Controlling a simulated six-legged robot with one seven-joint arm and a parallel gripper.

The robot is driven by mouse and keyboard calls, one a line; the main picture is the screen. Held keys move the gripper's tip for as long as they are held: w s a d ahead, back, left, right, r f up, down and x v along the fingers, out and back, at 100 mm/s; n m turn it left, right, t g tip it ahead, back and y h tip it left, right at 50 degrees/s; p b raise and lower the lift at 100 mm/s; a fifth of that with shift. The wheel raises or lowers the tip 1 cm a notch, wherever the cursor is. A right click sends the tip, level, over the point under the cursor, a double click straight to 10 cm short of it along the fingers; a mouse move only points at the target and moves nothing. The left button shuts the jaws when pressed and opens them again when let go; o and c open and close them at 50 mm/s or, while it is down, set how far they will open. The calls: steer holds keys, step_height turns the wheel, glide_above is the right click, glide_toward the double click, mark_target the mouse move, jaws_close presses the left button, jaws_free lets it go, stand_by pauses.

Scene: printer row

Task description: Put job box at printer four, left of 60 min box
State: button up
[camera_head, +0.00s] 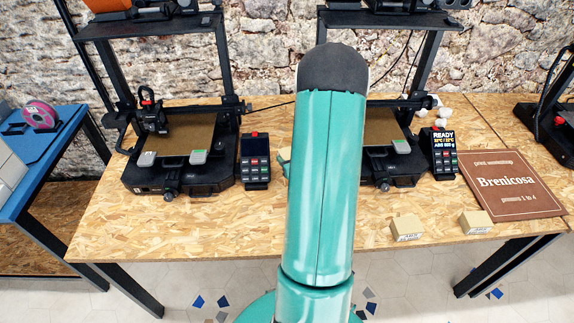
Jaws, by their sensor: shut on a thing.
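Two small tan boxes with white labels lie near the front edge of the table, one in front of the middle printer (407,228) and one farther right (475,222). Their labels are too small to read, so I cannot tell which is the 60 min box. My teal arm stands upright in the middle of the view and hides what is behind it. A tan sliver (283,154) shows at the arm's left edge beside a bit of teal; I cannot tell whether it is a box. My gripper is hidden behind the arm.
On the wooden table (230,222) stand a left printer (180,182) with a keypad (256,162), and a middle printer (402,170) with a lit READY keypad (443,158). A brown Brenicosa sign (512,200) lies right. Another printer (560,120) is partly visible. Front left is clear.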

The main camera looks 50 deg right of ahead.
steer(key=shift+w+d+f, duration=0.1)
steer(key=shift+w+f, duration=0.55)
steer(key=shift+f, duration=0.05)
steer(key=shift+w+d+f, duration=0.1)
steer(key=shift+w+f, duration=0.05)
steer(key=shift+f, duration=0.75)
steer(key=shift+w+f, duration=0.1)
steer(key=shift+f, duration=0.75)
steer(key=shift+f, duration=0.15)
steer(key=o, duration=1)
steer(key=shift+o, duration=0.2)
